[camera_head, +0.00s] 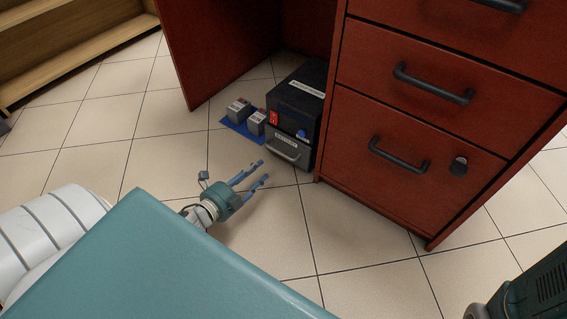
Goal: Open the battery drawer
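A black box (300,100) stands on the floor under the red desk. It has a red switch, a blue knob and white labels. Its grey battery drawer (284,142) is low on the front, with a grey bar handle (283,150), and looks closed. My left gripper (262,171) is just in front of and below the drawer, to its left. Its two blue fingers point toward the handle and stand apart with nothing between them. A gap of floor seems to show between fingertips and handle. My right gripper is not in view.
Two grey batteries (257,122) stand on a blue mat (229,124) left of the box. The red desk cabinet (425,120) with dark handles rises close on the right. A wooden shelf (85,50) is at upper left. The tiled floor in front is clear.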

